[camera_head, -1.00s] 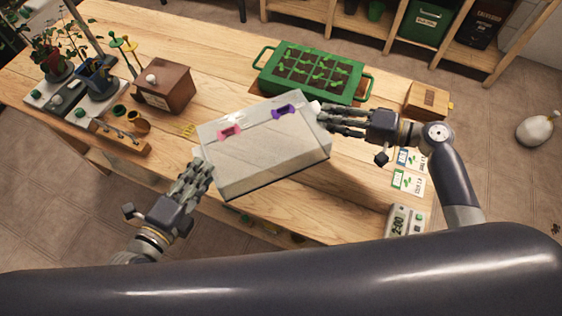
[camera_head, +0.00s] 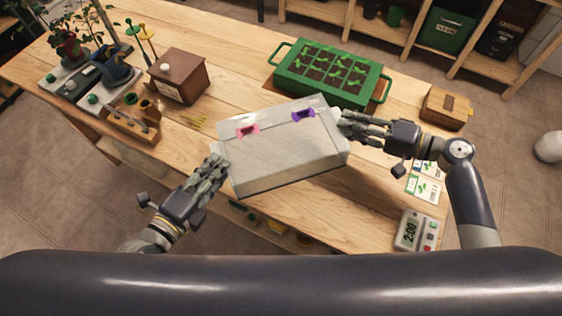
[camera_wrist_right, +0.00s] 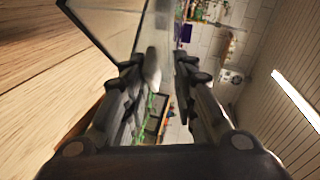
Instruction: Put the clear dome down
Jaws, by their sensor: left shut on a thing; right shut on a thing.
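The clear dome (camera_head: 285,160) is a translucent box-shaped cover with a pink vent and a purple vent on its top. It is between my two grippers, slightly tilted in the picture, over the front part of the table. My left gripper (camera_head: 221,164) is shut on its left end. My right gripper (camera_head: 342,120) is shut on its right end. In the right wrist view the dome's clear wall (camera_wrist_right: 105,30) shows at upper left, and the right gripper's fingers (camera_wrist_right: 158,68) close on a pale part of it. The dome's underside is hidden.
The green seedling tray (camera_head: 376,98) stands behind the dome. A brown wooden box (camera_head: 181,88) is at left, a small wooden box (camera_head: 446,107) at right. Seed cards (camera_head: 425,188) and a timer (camera_head: 414,231) lie at right front. Bare wood (camera_head: 372,205) shows right of the dome.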

